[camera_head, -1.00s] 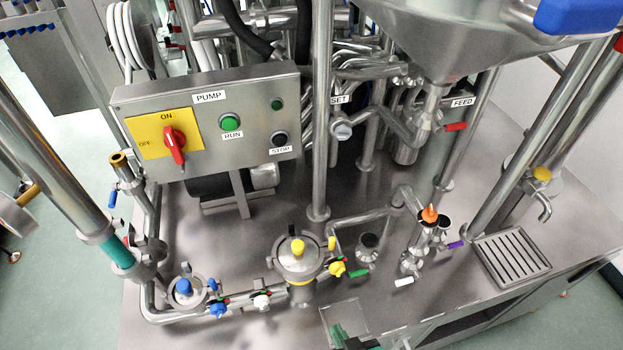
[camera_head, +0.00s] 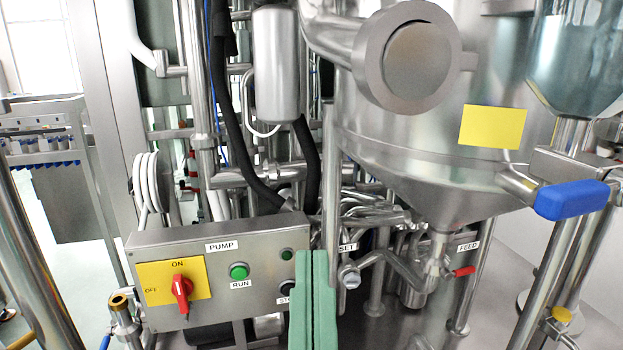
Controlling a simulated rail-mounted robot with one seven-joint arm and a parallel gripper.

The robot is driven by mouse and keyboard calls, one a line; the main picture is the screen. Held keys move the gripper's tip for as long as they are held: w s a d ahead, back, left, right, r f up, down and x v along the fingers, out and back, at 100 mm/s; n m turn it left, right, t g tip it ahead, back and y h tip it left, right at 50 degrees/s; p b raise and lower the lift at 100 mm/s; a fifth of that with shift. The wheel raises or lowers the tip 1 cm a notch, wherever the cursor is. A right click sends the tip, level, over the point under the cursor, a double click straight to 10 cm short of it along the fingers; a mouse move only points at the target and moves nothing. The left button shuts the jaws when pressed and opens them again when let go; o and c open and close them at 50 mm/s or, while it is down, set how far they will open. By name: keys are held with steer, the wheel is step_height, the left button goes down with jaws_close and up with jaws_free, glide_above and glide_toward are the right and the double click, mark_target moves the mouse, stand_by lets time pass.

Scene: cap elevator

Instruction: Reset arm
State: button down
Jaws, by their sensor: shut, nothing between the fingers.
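My gripper (camera_head: 313,257) shows as two long green fingers rising from the bottom edge of the head view, a little right of the pump box. The fingers lie side by side, shut, with nothing between them. They point up and hide part of the STOP label and the right end of the pump box (camera_head: 215,245). The rest of my arm is out of view.
The pump box carries a red rotary switch (camera_head: 182,288) on a yellow plate and a green RUN button (camera_head: 239,271). A steel hopper (camera_head: 400,150) with pipes stands behind and right. A blue-handled valve (camera_head: 570,200) juts out at right.

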step_height(320, 180, up, 26)
steer(key=s+p, duration=0.1)
steer(key=p, duration=2.2)
steer(key=shift+s+a+f+t+p, duration=0.15)
steer(key=shift+a+f+t+p, duration=0.1)
steer(key=shift+t+p, duration=0.1)
